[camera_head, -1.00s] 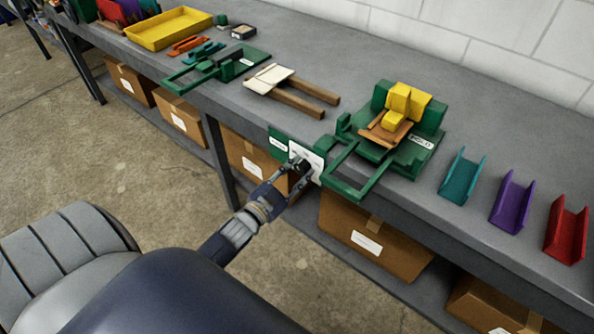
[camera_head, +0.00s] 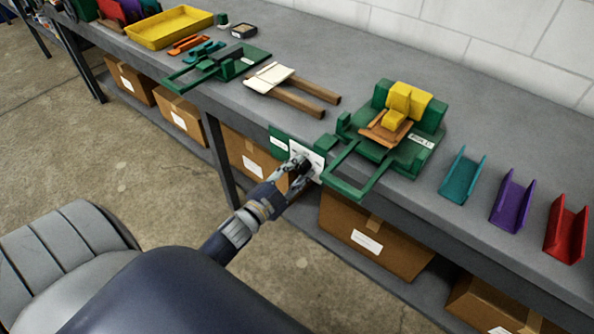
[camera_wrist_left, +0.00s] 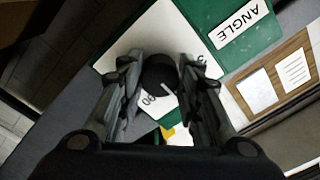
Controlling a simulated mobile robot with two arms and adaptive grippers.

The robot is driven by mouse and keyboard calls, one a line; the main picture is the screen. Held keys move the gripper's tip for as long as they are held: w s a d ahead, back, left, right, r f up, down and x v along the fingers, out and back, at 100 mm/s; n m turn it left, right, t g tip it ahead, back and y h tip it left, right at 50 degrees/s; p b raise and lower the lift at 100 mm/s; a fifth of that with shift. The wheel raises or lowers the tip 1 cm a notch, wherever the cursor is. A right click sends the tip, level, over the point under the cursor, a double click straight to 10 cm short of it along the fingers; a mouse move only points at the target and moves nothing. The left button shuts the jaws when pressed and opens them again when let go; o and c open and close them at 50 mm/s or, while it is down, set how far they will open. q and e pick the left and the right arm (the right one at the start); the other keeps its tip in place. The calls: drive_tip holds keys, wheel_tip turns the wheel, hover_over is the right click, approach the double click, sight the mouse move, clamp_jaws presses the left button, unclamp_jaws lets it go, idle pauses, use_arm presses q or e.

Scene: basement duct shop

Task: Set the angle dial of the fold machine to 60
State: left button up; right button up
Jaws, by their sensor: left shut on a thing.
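The green fold machine (camera_head: 405,160) stands on the bench, with a yellow block (camera_head: 402,101) on it. The white dial plate (camera_head: 316,160) is on the bench's front edge, on a green panel (camera_head: 278,143). My left gripper (camera_head: 301,168) is at the plate, shut on the dark dial knob (camera_wrist_left: 158,77). In the left wrist view, the fingers flank the round knob, which has a white pointer line. An ANGLE label (camera_wrist_left: 241,36) is on the green panel. Fingers cover most of the scale; one partly visible number reads 60 or 90. The right gripper is not in view.
Teal (camera_head: 463,176), purple (camera_head: 512,202) and red (camera_head: 566,230) channels lie at the right. Another green tool (camera_head: 220,68), a yellow tray (camera_head: 168,28) and wooden bars (camera_head: 305,98) lie further left. Cardboard boxes (camera_head: 372,235) sit under the bench. The floor in front is clear.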

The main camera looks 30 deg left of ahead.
use_arm(q)
drive_tip(key=o, duration=1.1)
drive_tip(key=shift+s, duration=0.1)
drive_tip(key=s, duration=1.1)
drive_tip(key=shift+s+a, duration=0.4)
drive_tip(key=shift+f, duration=0.1)
